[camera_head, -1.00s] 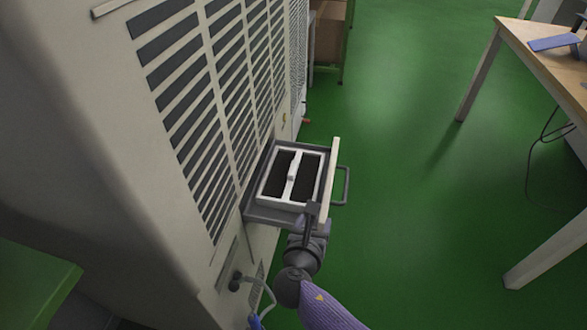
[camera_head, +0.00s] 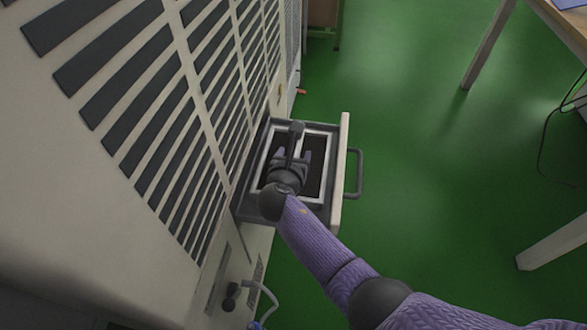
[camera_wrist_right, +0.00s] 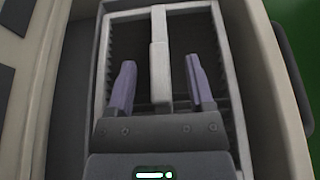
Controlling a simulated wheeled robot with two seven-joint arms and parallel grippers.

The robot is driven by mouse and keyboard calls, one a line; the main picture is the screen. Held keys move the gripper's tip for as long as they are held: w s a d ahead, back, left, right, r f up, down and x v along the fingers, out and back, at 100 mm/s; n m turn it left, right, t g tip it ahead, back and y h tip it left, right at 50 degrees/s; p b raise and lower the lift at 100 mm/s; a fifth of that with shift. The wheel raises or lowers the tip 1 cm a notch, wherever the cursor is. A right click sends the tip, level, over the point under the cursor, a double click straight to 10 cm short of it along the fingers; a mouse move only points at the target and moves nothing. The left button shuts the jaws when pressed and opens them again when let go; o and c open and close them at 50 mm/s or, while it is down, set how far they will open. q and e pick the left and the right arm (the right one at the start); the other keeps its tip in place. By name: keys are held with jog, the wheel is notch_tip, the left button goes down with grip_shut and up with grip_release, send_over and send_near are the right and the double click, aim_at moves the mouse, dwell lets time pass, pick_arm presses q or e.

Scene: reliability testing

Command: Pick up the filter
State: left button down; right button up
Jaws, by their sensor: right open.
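The filter (camera_head: 318,131) is a white rectangular frame with dark panels and a white central bar. It lies in a grey open drawer (camera_head: 242,206) that sticks out of the machine. In the right wrist view the central bar with its raised grip (camera_wrist_right: 159,72) lies between the two fingers. My right gripper (camera_head: 294,155) is over the filter and hides part of it in the head view. In the right wrist view my right gripper (camera_wrist_right: 160,82) is open, its purple fingertips apart on either side of the bar. My left gripper is not in view.
The machine's slatted wall (camera_head: 150,110) rises close on the left. The drawer has a pale front panel (camera_head: 340,170) and a dark handle (camera_head: 358,173) on its right. Green floor (camera_head: 420,200) is free beyond it, and a table (camera_head: 560,22) stands at the far right.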

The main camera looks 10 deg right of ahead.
jog(key=shift+r, duration=0.1)
grip_shut()
dwell(0.4)
